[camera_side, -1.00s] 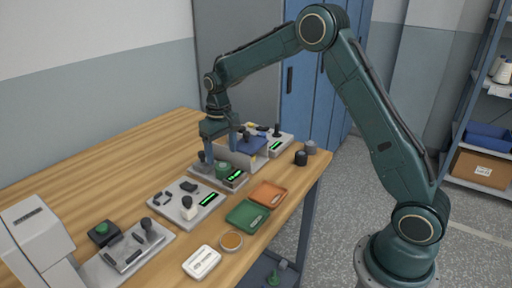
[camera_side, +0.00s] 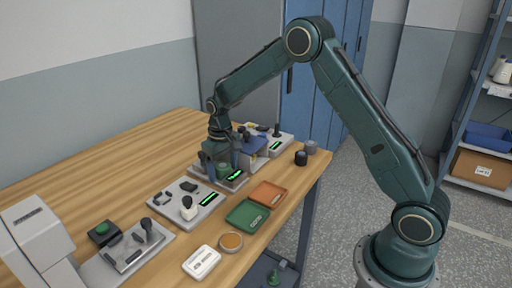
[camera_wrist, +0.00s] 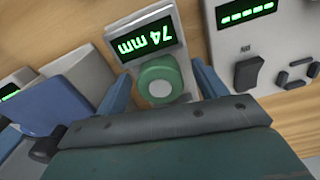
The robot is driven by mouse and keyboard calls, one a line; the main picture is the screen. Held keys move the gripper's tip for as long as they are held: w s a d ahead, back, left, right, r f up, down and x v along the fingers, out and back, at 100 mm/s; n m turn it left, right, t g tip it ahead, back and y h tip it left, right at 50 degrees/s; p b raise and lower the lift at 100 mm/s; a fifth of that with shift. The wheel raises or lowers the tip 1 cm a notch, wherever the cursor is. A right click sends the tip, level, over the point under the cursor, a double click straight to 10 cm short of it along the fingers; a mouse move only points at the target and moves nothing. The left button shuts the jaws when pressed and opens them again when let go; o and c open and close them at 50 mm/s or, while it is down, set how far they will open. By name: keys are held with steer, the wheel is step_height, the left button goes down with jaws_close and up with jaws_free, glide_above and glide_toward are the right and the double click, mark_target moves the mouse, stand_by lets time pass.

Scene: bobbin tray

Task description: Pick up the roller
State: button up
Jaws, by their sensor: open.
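The roller (camera_wrist: 160,82) is a green drum with a pale centre, standing on a grey gauge (camera_wrist: 187,57) whose display reads "74 mm". It shows in the side view as a small green shape (camera_side: 223,169), partly covered by my gripper. My gripper (camera_side: 222,172) is low over the gauge and open. In the wrist view its two blue-grey fingers (camera_wrist: 163,88) are on either side of the roller, with a gap visible around it. I cannot tell whether either finger touches it.
A blue block (camera_wrist: 55,105) on a grey device is close on one side. A panel with a black switch (camera_side: 188,206) and green display lies on the other. Green (camera_side: 247,214) and orange (camera_side: 267,194) trays sit toward the front edge. The table's left rear is clear.

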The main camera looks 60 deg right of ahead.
mark_target(223, 165)
steer(key=shift+c, duration=0.2)
stand_by(0.3)
steer(key=c, duration=1.1)
steer(key=shift+c, duration=0.2)
step_height(223, 165, up, 20)
stand_by(0.4)
